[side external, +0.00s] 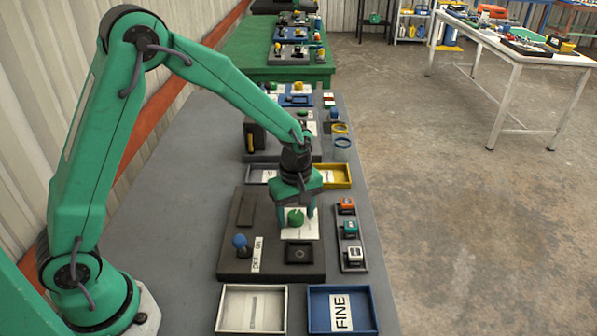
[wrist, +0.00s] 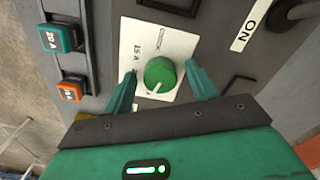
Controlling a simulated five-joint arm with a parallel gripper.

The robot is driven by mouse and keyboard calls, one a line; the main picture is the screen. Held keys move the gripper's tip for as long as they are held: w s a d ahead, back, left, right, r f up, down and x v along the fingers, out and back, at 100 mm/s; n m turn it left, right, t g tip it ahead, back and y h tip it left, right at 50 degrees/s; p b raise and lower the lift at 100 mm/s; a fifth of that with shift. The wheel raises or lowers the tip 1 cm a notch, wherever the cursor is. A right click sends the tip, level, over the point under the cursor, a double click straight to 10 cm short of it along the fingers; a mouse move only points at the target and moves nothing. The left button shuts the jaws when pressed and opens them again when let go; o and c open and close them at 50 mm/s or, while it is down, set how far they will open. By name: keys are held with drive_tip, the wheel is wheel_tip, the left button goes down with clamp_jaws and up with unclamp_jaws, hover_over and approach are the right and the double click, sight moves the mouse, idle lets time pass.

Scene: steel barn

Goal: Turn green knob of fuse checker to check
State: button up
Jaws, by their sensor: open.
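The green knob (side external: 296,217) stands on a white plate (side external: 301,229) on the dark fuse checker panel (side external: 232,262). In the wrist view the green knob (wrist: 160,74) has a white pointer line aimed at the lower left, and its plate (wrist: 158,43) carries the marks "15 A" and another word too small to read surely. My gripper (side external: 295,212) points down over the knob. In the wrist view its open fingers (wrist: 160,82) are on either side of the knob, with a visible gap on both sides.
A rack (side external: 365,252) of orange, green and white fuses stands right. A yellow tray (side external: 346,175) is behind.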

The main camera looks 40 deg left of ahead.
drive_tip(key=c, duration=1)
